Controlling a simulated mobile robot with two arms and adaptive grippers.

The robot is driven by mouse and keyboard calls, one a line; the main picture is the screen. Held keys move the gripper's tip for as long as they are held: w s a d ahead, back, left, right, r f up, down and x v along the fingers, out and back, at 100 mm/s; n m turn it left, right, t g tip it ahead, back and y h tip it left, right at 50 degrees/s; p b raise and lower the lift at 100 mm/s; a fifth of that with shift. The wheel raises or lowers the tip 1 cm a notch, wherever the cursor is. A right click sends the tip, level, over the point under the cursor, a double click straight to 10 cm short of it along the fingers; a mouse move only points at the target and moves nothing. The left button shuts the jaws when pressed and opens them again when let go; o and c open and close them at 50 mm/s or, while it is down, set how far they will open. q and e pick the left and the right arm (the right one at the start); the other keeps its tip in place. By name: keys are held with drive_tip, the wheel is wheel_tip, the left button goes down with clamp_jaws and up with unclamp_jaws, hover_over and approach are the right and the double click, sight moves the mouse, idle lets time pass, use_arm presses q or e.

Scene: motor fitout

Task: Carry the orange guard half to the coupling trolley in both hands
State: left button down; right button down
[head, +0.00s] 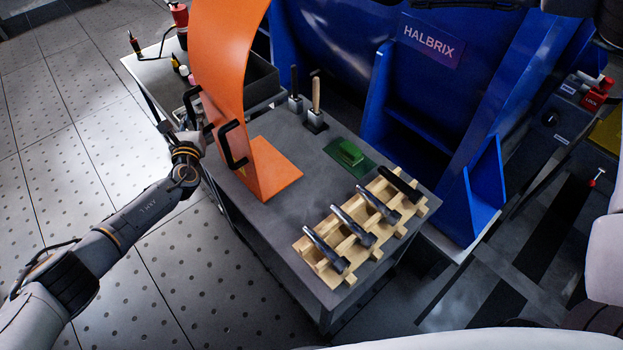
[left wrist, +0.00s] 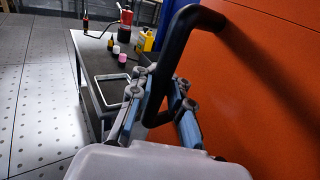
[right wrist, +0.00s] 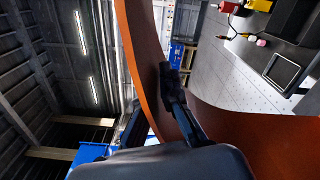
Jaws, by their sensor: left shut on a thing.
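The orange guard half (head: 224,50) is a tall curved sheet standing upright at the left of the grey worktable (head: 312,175). Its lower end is over the tabletop; I cannot tell if it touches. It has black handles on its face. My left gripper (left wrist: 158,112) is shut on a black handle (left wrist: 196,22) beside the orange sheet. In the right wrist view, my right gripper (right wrist: 160,118) has its fingers on either side of the orange edge; whether they grip it is unclear. The head view does not show my right gripper. I cannot tell which thing is the coupling trolley.
A wooden rack (head: 345,255) with several dark metal tools lies on the table's front right. A blue HALBRIX machine (head: 430,90) rises behind. Perforated floor (head: 150,245) is free at left.

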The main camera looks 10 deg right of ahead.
use_arm(q)
drive_tip(key=c, duration=1.8)
unclamp_jaws()
drive_tip(key=shift+a+f, duration=0.15)
drive_tip(key=shift+f, duration=0.3)
use_arm(e)
drive_tip(key=c, duration=2)
unclamp_jaws()
drive_tip(key=shift+w+d+r, duration=0.1)
drive_tip(key=shift+d, duration=0.1)
use_arm(q)
drive_tip(key=o, duration=0.4)
drive_tip(key=shift+s+r, duration=0.1)
use_arm(e)
drive_tip(key=o, duration=0.4)
use_arm(q)
drive_tip(key=shift+o, duration=0.7)
drive_tip(key=shift+r, duration=0.2)
use_arm(e)
drive_tip(key=shift+o, duration=0.4)
drive_tip(key=shift+s+a, duration=0.1)
drive_tip(key=shift+s, duration=0.15)
use_arm(q)
drive_tip(key=shift+s, duration=0.15)
use_arm(e)
drive_tip(key=shift+w+f, duration=0.1)
drive_tip(key=shift+f, duration=0.1)
